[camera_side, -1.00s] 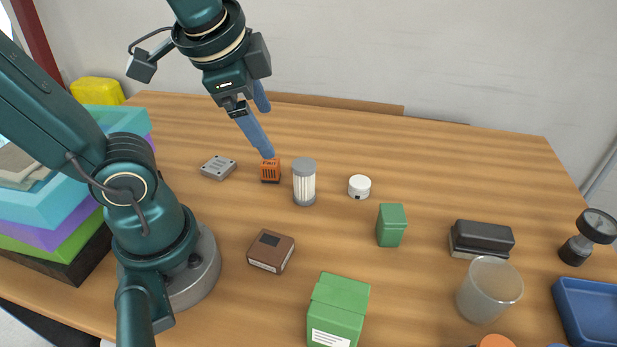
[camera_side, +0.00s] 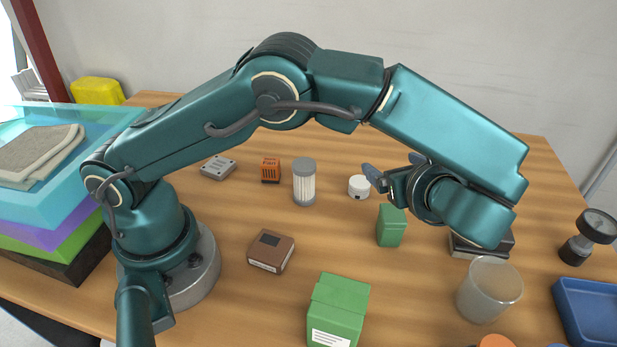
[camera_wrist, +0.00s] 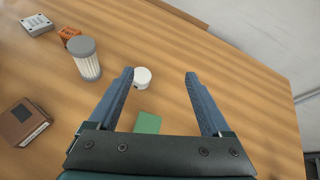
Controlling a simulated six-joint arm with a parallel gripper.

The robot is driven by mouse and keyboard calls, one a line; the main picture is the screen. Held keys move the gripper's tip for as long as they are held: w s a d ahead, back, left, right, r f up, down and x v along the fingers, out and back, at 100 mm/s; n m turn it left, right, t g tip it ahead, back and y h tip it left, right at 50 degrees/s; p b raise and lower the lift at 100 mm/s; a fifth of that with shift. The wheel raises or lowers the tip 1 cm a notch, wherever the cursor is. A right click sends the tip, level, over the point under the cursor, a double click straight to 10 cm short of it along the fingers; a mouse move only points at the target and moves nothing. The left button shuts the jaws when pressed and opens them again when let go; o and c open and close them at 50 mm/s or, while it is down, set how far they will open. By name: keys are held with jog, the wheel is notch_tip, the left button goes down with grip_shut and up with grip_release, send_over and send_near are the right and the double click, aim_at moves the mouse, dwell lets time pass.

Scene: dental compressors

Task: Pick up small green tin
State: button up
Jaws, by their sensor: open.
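The small green tin (camera_side: 391,227) stands upright on the wooden table, right of centre in the side view. My gripper (camera_side: 374,178) is open and empty, above the table and just behind and above the tin. In the wrist view, the tin (camera_wrist: 148,123) shows at the lower middle, between the bases of my open fingers (camera_wrist: 158,80). Its lower part is hidden by the gripper body. A white round cap (camera_wrist: 142,76) lies between the fingertips in that view, on the table and not held.
A larger green box (camera_side: 338,310) stands at the front. A filter cylinder (camera_side: 304,182), orange block (camera_side: 270,170), grey plate (camera_side: 218,167) and brown box (camera_side: 271,251) lie left. A clear cup (camera_side: 489,290), blue tray (camera_side: 590,310) and gauge (camera_side: 597,227) are right.

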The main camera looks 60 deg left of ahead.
aim_at(396, 222)
jog(key=d+f+m, duration=0.1)
jog(key=f, duration=0.1)
jog(key=s+d+f+m+t, duration=0.1)
jog(key=f, duration=0.1)
jog(key=s+d+f+m, duration=0.1)
jog(key=d+f, duration=0.1)
jog(key=f, duration=0.1)
jog(key=shift+d, duration=0.1)
jog(key=shift+x, duration=2.4)
grip_shut()
